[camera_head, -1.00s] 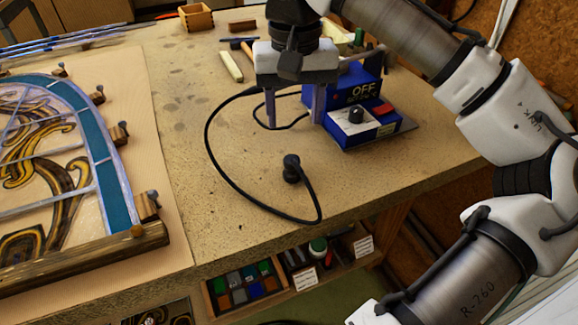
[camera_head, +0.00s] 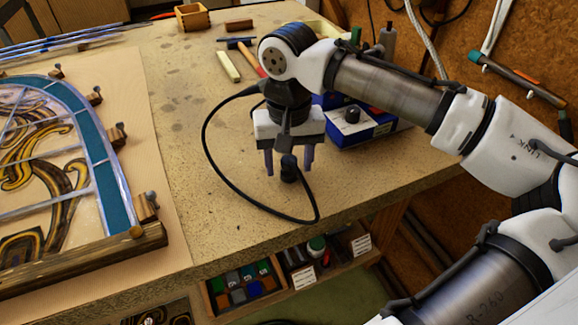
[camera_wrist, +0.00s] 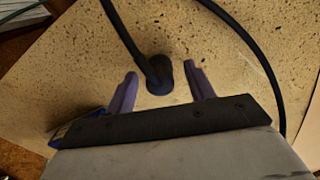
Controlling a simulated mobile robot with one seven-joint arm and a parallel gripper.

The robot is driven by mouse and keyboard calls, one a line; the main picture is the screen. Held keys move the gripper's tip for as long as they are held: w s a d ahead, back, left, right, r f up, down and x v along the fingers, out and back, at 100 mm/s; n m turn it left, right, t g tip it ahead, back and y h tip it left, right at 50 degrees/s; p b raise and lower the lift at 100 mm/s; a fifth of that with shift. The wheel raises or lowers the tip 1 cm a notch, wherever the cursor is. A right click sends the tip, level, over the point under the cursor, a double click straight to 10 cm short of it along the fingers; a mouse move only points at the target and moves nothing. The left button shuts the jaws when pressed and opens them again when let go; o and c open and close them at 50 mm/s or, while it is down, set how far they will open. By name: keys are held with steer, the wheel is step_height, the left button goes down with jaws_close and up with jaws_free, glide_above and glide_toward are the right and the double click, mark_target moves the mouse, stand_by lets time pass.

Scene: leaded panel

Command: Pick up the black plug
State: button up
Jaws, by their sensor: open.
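The black plug (camera_head: 289,169) stands on the workbench near its front edge, with its black cable running off it. My gripper (camera_head: 290,168) is above the bench with its two purple fingers pointing down, one on each side of the plug in the head view. In the wrist view the plug (camera_wrist: 159,75) lies between and slightly beyond the fingertips of my gripper (camera_wrist: 163,72), with gaps on both sides. The gripper is open and holds nothing. Whether the fingertips are at the plug's height is hard to tell.
The cable (camera_head: 207,150) loops left and forward on the bench. A blue box with a knob (camera_head: 352,115) stands behind and right, partly hidden by my arm. A leaded panel (camera_head: 105,180) in a wooden frame lies left. An open drawer (camera_head: 240,285) is below the front edge.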

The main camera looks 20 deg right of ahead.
steer(key=shift+c, duration=0.3)
steer(key=c, duration=0.9)
steer(key=shift+r, duration=0.1)
steer(key=shift+c, duration=0.2)
